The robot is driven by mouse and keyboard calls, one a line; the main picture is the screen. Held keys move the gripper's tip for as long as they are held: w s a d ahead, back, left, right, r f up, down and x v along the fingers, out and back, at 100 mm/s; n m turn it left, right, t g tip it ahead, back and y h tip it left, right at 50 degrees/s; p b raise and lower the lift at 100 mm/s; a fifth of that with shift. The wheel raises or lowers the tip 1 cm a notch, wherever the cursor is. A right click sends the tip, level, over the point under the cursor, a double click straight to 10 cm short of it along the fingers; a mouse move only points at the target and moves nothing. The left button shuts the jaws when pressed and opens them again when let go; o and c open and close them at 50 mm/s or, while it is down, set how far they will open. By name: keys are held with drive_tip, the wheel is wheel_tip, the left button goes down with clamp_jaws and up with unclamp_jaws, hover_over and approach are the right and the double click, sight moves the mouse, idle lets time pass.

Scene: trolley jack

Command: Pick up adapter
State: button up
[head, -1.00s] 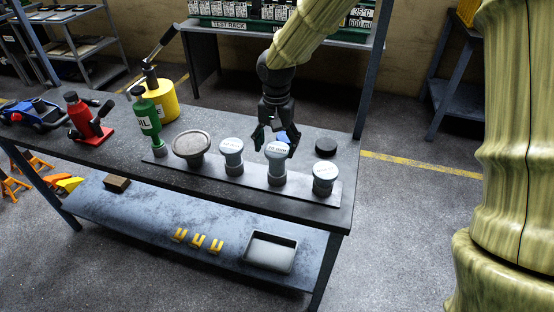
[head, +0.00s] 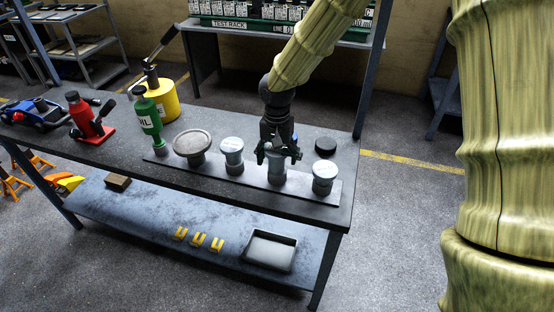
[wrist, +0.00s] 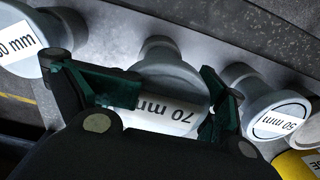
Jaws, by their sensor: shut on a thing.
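Several grey adapters with pale, labelled tops stand in a row on a grey strip (head: 215,174) on the workbench. The adapter marked 70 mm (wrist: 168,110) lies between the fingers of my gripper (wrist: 165,98) in the wrist view. In the head view my gripper (head: 277,155) is down over this adapter (head: 277,174), shut on it. The adapter still stands on the strip, its top partly hidden by the fingers. Another adapter (head: 232,156) is to its left and one (head: 323,177) to its right.
A black disc (head: 325,146) lies at the back right, and a blue item (head: 295,138) is partly hidden behind my gripper. A tray (head: 270,250) is on the lower shelf.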

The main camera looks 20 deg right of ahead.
drive_tip(key=shift+s+f, duration=0.3)
clamp_jaws()
drive_tip(key=shift+r, duration=0.15)
